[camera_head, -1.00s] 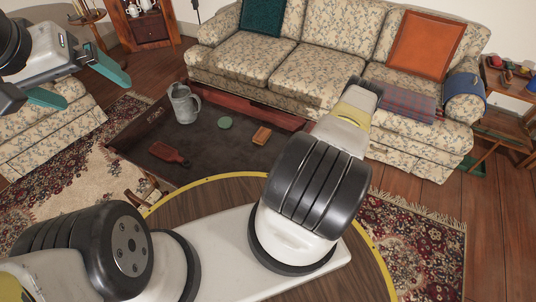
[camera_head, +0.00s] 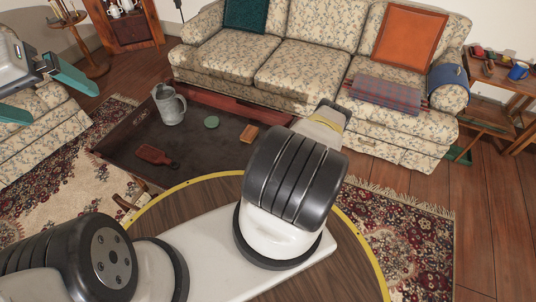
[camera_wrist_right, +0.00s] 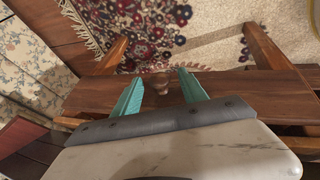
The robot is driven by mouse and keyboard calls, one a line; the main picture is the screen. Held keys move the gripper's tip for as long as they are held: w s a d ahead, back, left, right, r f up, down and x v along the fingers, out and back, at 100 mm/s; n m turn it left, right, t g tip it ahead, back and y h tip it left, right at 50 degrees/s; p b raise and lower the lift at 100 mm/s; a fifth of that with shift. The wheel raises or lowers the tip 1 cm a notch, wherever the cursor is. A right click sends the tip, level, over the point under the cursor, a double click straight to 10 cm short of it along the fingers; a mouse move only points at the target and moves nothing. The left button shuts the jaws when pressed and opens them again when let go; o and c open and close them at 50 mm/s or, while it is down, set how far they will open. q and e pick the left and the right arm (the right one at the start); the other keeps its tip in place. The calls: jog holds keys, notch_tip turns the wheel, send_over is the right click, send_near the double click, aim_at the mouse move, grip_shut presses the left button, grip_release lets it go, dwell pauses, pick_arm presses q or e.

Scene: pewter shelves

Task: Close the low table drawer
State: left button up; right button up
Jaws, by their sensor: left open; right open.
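The low table (camera_head: 116,147) is dark, with a raised rim, and stands left of centre in the head view. My right arm and round base top hide its near right part. In the right wrist view a brown wooden drawer front (camera_wrist_right: 245,90) spans the picture, with a small round knob (camera_wrist_right: 160,82) at its middle. My right gripper (camera_wrist_right: 161,80) is open, its teal fingers on either side of the knob; contact is unclear. How far the drawer stands out is unclear. My left gripper (camera_head: 42,94) is open and empty at the left edge of the head view.
On the table are a grey pitcher (camera_head: 170,104), a red-brown paddle-like thing (camera_head: 155,156), a green disc (camera_head: 211,122) and a wooden block (camera_head: 249,133). A floral sofa (camera_head: 265,75) stands behind. Patterned rug (camera_head: 410,235) and bare floor (camera_head: 485,210) lie to the right.

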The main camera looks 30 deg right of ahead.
grip_shut()
dwell(1.4)
